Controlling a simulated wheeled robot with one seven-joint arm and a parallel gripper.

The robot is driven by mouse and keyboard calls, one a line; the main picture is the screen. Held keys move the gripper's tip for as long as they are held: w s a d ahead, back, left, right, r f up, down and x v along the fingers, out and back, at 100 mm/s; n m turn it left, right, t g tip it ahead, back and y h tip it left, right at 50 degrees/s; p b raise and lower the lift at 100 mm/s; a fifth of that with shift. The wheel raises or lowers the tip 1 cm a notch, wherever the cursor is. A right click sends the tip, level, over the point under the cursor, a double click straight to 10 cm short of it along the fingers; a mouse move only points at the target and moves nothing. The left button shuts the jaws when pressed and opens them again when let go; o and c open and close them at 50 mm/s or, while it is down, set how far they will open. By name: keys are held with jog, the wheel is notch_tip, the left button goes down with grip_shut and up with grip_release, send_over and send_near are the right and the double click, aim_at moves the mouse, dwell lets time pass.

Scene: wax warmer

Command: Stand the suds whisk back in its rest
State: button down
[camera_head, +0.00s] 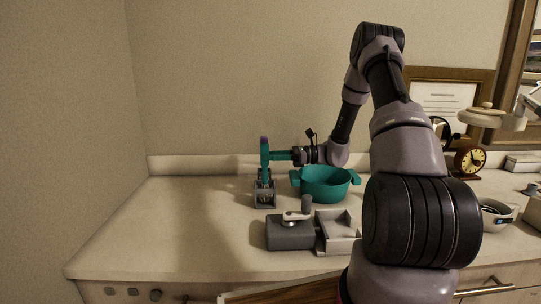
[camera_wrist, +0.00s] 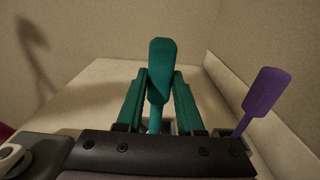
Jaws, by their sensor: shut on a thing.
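My gripper (camera_head: 270,155) has teal fingers and is shut on a teal-handled tool, taken as the suds whisk. In the wrist view the flat teal handle (camera_wrist: 162,58) rises between the fingers. In the head view the whisk looks upright, right over the small grey rest (camera_head: 264,203), with thin wire-like parts showing low down. I cannot tell whether its lower end is seated in the rest. A purple handle (camera_wrist: 267,92) stands to the right in the wrist view. Its purple top (camera_head: 264,140) shows behind the teal in the head view.
A teal two-handled pot (camera_head: 326,185) stands just right of the rest. In front are a grey box (camera_head: 289,235) with a lever and an open tray (camera_head: 337,238). A clock (camera_head: 470,160) and a bowl (camera_head: 496,215) are at the right. The left counter is clear.

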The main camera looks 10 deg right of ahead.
jog(key=shift+c, duration=2.3)
grip_release()
jog(key=shift+d, duration=0.1)
jog(key=s+d, duration=0.1)
jog(key=d, duration=0.6)
jog(key=shift+s+d, duration=0.3)
jog(key=s+d, duration=0.2)
jog(key=d, duration=0.8)
jog(key=shift+d+r, duration=0.15)
jog(key=shift+d, duration=0.15)
